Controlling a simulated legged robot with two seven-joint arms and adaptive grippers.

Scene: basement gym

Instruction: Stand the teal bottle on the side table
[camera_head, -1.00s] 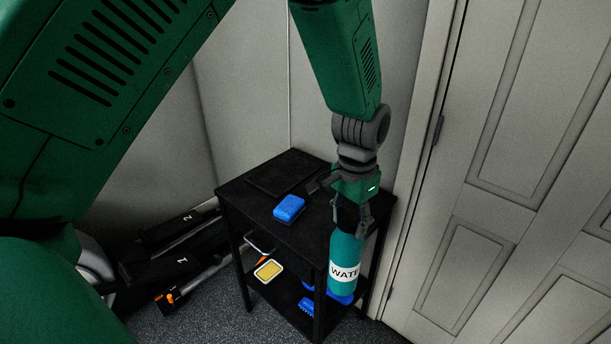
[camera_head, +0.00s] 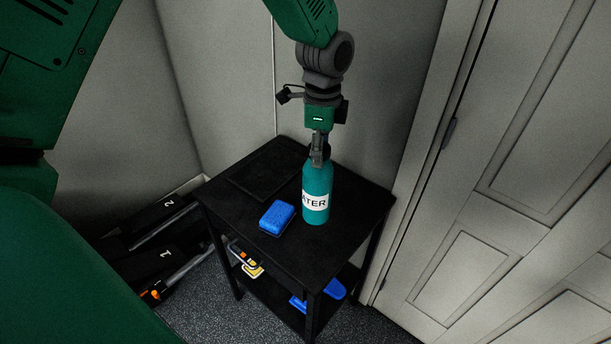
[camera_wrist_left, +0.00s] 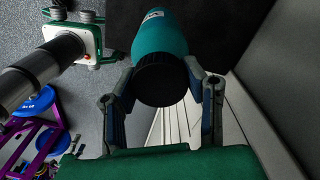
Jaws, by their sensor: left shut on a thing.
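The teal bottle (camera_head: 315,183), with a white label, is upright over the black side table (camera_head: 345,220), right of its middle. Whether its base touches the top cannot be told for certain. My left gripper (camera_head: 318,155) comes down from above and is shut on the bottle's neck. In the left wrist view the bottle (camera_wrist_left: 160,35) shows with its dark cap (camera_wrist_left: 160,80) between the two fingers (camera_wrist_left: 163,90). My right gripper is not in view.
A blue sponge (camera_head: 277,217) lies on the table left of the bottle, and a dark flat tray (camera_head: 262,178) lies behind it. The lower shelf holds blue and yellow items. A wall stands behind and a white door (camera_head: 500,200) at right.

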